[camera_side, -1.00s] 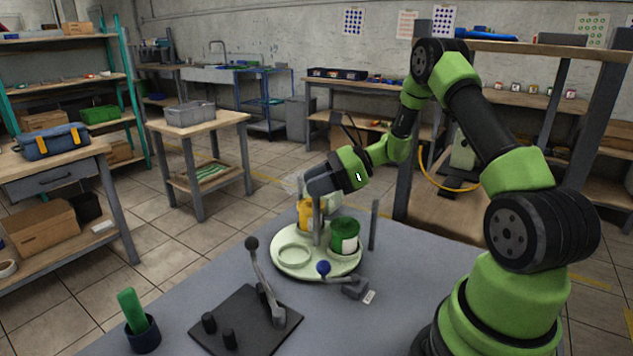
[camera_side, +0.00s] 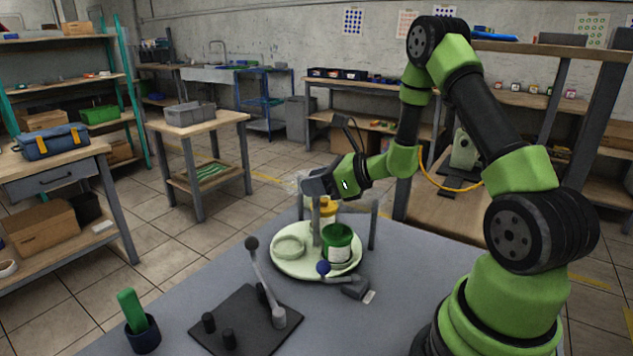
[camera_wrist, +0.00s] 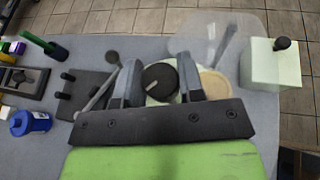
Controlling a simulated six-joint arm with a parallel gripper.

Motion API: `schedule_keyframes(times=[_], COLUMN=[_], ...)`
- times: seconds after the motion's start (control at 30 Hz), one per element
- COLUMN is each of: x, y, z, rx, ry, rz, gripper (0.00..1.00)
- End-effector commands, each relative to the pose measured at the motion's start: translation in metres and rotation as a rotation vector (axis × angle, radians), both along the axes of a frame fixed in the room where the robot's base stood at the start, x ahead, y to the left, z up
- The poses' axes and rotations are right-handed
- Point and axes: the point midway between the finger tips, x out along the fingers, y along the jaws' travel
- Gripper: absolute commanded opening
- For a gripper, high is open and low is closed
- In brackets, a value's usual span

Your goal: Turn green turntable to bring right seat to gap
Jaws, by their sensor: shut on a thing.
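The pale green round turntable (camera_side: 290,268) stands on the grey table. It bears a pale, empty-looking ring seat (camera_side: 289,246) at the left, a green pot with a pale label (camera_side: 338,243) at the front right and a yellow pot (camera_side: 327,212) at the back, partly hidden by my gripper. My gripper (camera_side: 316,235) points down over the turntable's middle. In the wrist view my gripper (camera_wrist: 157,85) has its two fingers on either side of a dark round knob (camera_wrist: 160,80), shut on it. The gap cannot be made out clearly.
A small lever with a blue ball (camera_side: 323,268) stands close to the turntable's front edge. A taller black-balled lever (camera_side: 262,275) rises from a dark plate (camera_side: 240,325). A grey post (camera_side: 374,225) stands behind right. A cup holding a green stick (camera_side: 142,336) is front left.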

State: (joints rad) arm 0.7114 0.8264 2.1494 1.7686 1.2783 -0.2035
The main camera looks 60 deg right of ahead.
Motion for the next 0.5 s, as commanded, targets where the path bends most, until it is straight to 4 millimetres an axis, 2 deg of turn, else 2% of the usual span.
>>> schedule_keyframes(times=[0.5], x=[-0.0005], y=[0.0010], z=[-0.0004], rx=[0.001], ry=[0.002], rz=[-0.257], gripper=[0.00])
